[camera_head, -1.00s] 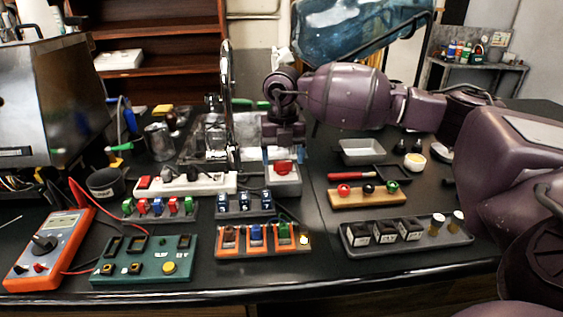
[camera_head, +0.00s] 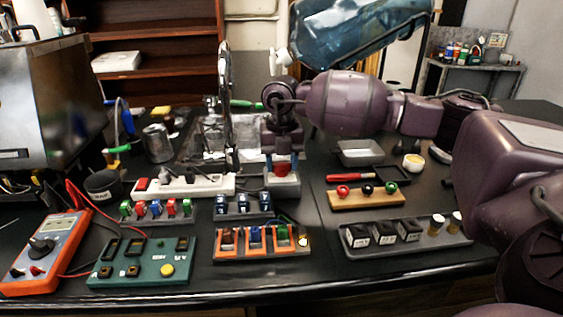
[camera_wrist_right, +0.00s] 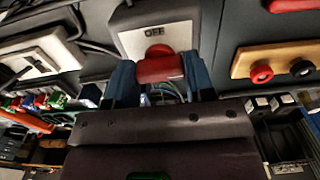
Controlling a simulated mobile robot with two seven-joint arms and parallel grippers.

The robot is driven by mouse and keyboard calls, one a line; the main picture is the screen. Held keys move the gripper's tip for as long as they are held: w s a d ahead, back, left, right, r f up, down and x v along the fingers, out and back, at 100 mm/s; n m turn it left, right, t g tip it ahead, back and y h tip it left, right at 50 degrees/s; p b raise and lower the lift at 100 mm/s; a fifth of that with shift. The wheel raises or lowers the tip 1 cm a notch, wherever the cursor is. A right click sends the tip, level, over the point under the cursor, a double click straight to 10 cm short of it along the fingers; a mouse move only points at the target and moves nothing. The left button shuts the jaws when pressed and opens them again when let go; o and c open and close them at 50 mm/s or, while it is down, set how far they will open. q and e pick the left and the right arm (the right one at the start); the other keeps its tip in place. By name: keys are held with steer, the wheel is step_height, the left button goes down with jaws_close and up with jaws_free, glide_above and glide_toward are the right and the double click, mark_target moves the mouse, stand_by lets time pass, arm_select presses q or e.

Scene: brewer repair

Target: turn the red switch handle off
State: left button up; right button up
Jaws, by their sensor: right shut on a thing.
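The red switch handle (camera_head: 283,168) is on a light grey switch box (camera_head: 283,185) near the middle of the bench. My right gripper (camera_head: 284,160) points down over it from behind. In the right wrist view, the handle (camera_wrist_right: 160,67) sits between the two blue fingers of my right gripper (camera_wrist_right: 160,80), which is shut on it. The word OFF is readable on the pale plate (camera_wrist_right: 168,38) beside the handle; part of the plate is hidden. My left gripper is not in view.
A white power strip (camera_head: 184,187) lies left of the switch box. A tray of blue pieces (camera_head: 243,206) stands in front of it. A wooden block with coloured knobs (camera_head: 366,198) is to the right. A magnifier stand (camera_head: 227,110) rises close behind and left.

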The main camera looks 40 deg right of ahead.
steer(key=n, duration=0.7)
steer(key=shift+n, duration=0.3)
steer(key=n, duration=0.8)
steer(key=shift+n, duration=1.1)
steer(key=o, duration=0.9)
